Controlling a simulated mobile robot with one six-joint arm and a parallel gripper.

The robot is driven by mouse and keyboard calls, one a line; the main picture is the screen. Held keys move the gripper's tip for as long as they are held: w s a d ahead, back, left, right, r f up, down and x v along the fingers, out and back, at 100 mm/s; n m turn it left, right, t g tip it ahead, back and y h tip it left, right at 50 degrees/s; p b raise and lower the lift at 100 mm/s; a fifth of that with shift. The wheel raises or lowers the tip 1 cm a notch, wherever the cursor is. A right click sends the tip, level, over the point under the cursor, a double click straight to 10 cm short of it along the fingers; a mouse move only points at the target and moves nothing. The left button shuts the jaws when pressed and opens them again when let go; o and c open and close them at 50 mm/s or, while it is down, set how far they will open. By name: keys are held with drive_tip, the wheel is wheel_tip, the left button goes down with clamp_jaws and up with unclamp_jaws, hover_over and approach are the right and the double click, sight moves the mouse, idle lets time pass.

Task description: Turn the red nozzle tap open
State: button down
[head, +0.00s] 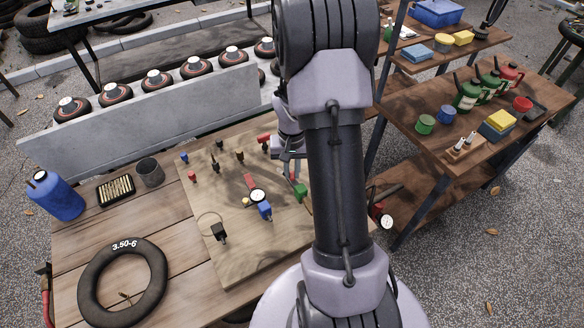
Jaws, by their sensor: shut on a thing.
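My gripper (291,164) is over the right part of a wooden board (232,262), partly covered by my own arm. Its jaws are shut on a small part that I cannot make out. A red fitting (264,140) sits at the board's top edge, left of my gripper. A red piece (250,181) stands by a round gauge (257,195) in the middle. A smaller red piece (192,177) is at the left. I cannot tell which one is the nozzle tap, or its handle angle. A green fitting (299,191) is just below my gripper.
The board lies on a plank table (75,238) with a black tyre (122,283), a blue bottle (54,196) and a dark cup (150,172). A wooden shelf (420,165) is at right.

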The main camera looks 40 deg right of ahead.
sight(292, 175)
drive_tip(key=shift+n+p, duration=0.45)
drive_tip(key=shift+n, duration=1.35)
drive_tip(key=c, duration=1.4)
unclamp_jaws()
wheel_tip(292, 175, up, 18)
drive_tip(key=p, duration=0.5)
drive_tip(key=shift+f+p, duration=0.25)
drive_tip(key=shift+p, duration=0.05)
